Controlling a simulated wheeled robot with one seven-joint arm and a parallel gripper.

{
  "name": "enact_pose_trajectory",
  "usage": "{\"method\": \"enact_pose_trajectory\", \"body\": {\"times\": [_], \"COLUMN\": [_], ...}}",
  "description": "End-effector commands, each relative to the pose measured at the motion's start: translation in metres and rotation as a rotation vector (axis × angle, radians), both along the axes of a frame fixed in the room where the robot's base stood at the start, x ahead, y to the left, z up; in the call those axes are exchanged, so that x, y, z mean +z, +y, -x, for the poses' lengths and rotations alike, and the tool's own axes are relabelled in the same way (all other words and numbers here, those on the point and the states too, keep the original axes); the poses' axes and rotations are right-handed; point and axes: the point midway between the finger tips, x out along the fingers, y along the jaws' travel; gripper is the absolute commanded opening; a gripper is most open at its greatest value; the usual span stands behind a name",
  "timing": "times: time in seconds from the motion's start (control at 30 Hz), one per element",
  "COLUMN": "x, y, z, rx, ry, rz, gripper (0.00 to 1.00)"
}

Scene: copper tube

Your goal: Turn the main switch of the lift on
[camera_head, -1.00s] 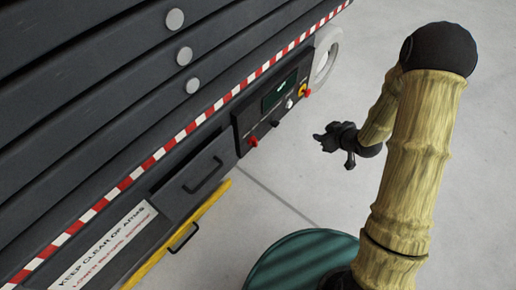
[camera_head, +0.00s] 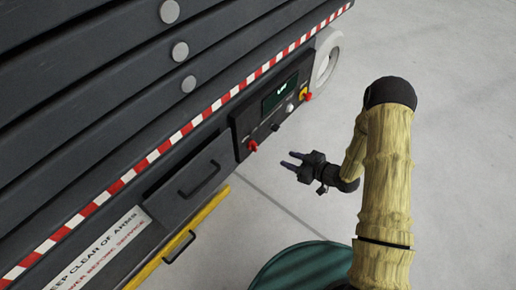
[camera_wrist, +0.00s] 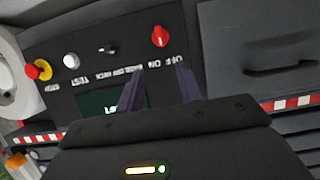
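The lift's control panel (camera_head: 270,108) is on the dark side of the lift. The red main switch (camera_head: 253,146) sits at the panel's left end in the head view. In the wrist view the red switch (camera_wrist: 160,36) is near the top, beside "OFF ON" lettering. My gripper (camera_head: 288,159) is to the right of the switch, pointing at the panel, apart from it. In the wrist view my gripper (camera_wrist: 158,80) shows two separated fingers with nothing between them; the switch lies beyond the fingertips.
A red-and-yellow stop button (camera_head: 306,96), a white test knob (camera_head: 290,107) and a small black toggle (camera_head: 275,127) share the panel. A drawer with a handle (camera_head: 200,180) and a yellow rail (camera_head: 190,232) lie to the left. The grey floor (camera_head: 450,150) is clear at right.

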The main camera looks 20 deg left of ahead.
Motion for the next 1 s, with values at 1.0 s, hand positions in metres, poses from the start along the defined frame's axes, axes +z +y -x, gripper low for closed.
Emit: {"method": "enact_pose_trajectory", "body": {"times": [1.0], "x": [-0.064], "y": [0.138], "z": [-0.057], "rx": [0.0], "ry": [-0.001], "rz": [0.0], "gripper": [0.36]}}
